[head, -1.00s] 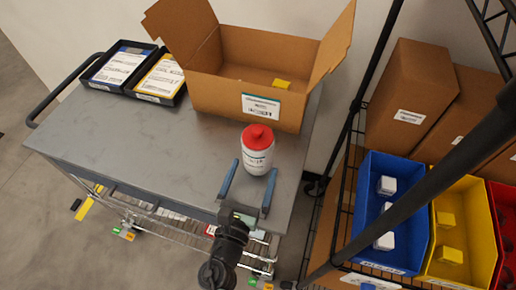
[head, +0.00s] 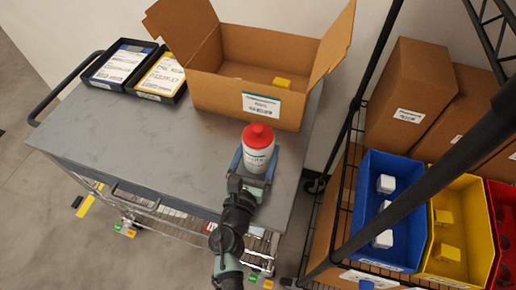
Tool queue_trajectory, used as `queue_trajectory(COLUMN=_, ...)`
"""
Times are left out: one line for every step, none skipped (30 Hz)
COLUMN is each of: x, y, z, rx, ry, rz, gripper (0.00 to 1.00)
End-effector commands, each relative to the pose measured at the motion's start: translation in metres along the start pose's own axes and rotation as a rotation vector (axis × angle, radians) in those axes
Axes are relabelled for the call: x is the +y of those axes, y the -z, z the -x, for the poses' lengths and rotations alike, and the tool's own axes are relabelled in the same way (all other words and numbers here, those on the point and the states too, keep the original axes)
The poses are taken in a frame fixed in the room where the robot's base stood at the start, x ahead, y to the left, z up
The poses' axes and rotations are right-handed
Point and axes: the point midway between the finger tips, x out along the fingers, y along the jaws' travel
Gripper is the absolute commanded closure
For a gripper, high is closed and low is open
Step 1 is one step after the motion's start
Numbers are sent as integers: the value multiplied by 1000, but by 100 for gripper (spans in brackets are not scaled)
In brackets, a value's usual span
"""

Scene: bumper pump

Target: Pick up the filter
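The filter appears to be the white canister with a red cap (head: 258,150); it stands upright on the grey cart top (head: 140,140) in the head view. It bears a printed label. My gripper (head: 255,162) has its two blue fingers on either side of the canister's lower body, one left and one right. The fingers are spread about as wide as the canister; whether they touch it is too small to tell. The palm is close in front of the canister.
An open cardboard box (head: 240,95) stands behind the canister, with a yellow item inside. Two black trays with labels (head: 118,64) lie at the back left. A rack at right holds blue (head: 368,230), yellow and red bins. The cart's left middle is clear.

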Motion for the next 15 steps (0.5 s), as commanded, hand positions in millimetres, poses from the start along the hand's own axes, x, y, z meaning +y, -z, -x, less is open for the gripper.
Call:
queue_trajectory(x=0, y=0, z=0, rx=0, ry=0, rz=0, gripper=43)
queue_trajectory(x=0, y=0, z=0, rx=0, ry=0, rz=0, gripper=49)
queue_trajectory(x=0, y=0, z=0, rx=0, ry=0, rz=0, gripper=56)
queue_trajectory(x=0, y=0, z=0, rx=0, ry=0, rz=0, gripper=61)
queue_trajectory(x=0, y=0, z=0, rx=0, ry=0, rz=0, gripper=67)
queue_trajectory(x=0, y=0, z=0, rx=0, ry=0, rz=0, gripper=74)
queue_trajectory(x=0, y=0, z=0, rx=0, ry=0, rz=0, gripper=79)
queue_trajectory(x=0, y=0, z=0, rx=0, ry=1, rz=0, gripper=85)
queue_trajectory(x=0, y=0, z=0, rx=0, ry=0, rz=0, gripper=92)
queue_trajectory(x=0, y=0, z=0, rx=0, ry=1, rz=0, gripper=97)
queue_trajectory(x=0, y=0, z=0, rx=0, ry=1, rz=0, gripper=100)
queue_trajectory(x=0, y=0, z=0, rx=0, ry=0, rz=0, gripper=100)
queue_trajectory(x=0, y=-3, z=-1, rx=-5, ry=1, rz=-1, gripper=100)
queue_trajectory(x=0, y=-3, z=-1, rx=-5, ry=1, rz=-1, gripper=100)
queue_trajectory(x=0, y=-3, z=-1, rx=-5, ry=1, rz=-1, gripper=100)
